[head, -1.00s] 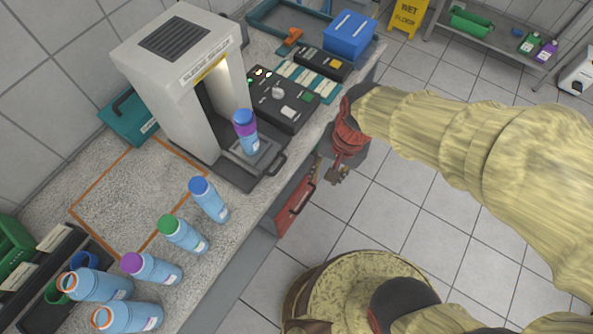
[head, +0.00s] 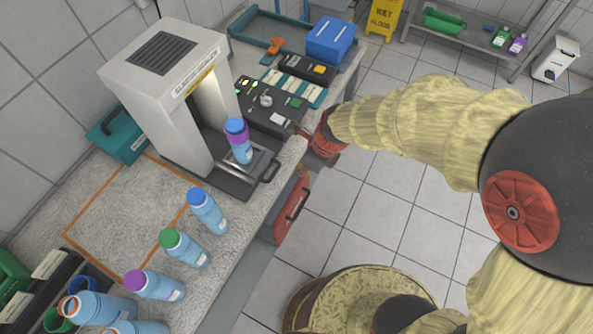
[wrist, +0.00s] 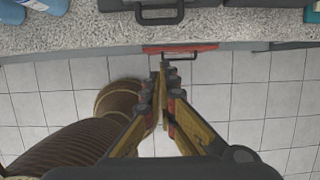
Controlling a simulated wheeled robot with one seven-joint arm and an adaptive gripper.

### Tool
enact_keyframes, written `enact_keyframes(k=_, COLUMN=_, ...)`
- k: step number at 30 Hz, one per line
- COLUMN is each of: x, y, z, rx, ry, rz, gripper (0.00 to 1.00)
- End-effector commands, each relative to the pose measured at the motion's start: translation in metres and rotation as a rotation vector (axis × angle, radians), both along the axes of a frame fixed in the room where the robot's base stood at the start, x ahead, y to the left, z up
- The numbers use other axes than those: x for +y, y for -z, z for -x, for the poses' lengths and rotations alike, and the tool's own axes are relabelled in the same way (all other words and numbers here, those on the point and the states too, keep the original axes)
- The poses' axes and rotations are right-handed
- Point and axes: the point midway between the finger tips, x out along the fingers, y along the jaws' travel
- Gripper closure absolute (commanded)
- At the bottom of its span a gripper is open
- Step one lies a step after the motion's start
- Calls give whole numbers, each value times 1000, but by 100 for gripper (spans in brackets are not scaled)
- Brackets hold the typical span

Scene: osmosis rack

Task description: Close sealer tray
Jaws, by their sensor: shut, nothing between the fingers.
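The sealer (head: 178,90) is a pale grey arch-shaped machine on the counter, lit inside its opening. Its dark tray (head: 225,178) sticks out of the front toward the counter edge, with a black handle (head: 270,172). A blue bottle with a purple band (head: 239,142) stands upright on the tray. The tray handle also shows at the top of the wrist view (wrist: 160,18). My gripper (head: 300,132) is at the counter's front edge, to the right of the handle and apart from it. In the wrist view its fingertips (wrist: 162,66) are together and empty, below the handle.
Several capped bottles (head: 207,212) stand along the counter left of the tray. A control panel (head: 268,103) and a blue box (head: 331,39) lie beyond the sealer. A red panel with a handle (head: 290,208) is below the counter edge. The tiled floor in front is open.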

Motion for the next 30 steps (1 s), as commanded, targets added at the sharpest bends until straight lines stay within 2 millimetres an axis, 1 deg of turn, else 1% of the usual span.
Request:
enact_keyframes(k=1, x=2, y=11, z=0, rx=2, ry=-2, rz=1, gripper=100)
enact_keyframes(k=3, x=6, y=25, z=-1, rx=5, ry=-3, rz=2, gripper=100)
enact_keyframes(k=13, x=23, y=86, z=-8, rx=2, ry=-4, rz=2, gripper=100)
enact_keyframes(k=18, x=46, y=88, z=-18, rx=-2, ry=-7, rz=2, gripper=100)
enact_keyframes(k=21, x=53, y=89, z=-21, rx=0, ry=-6, rz=2, gripper=100)
enact_keyframes(k=24, x=58, y=89, z=-23, rx=1, ry=-4, rz=2, gripper=100)
enact_keyframes(k=30, x=59, y=89, z=-24, rx=0, ry=-3, rz=2, gripper=100)
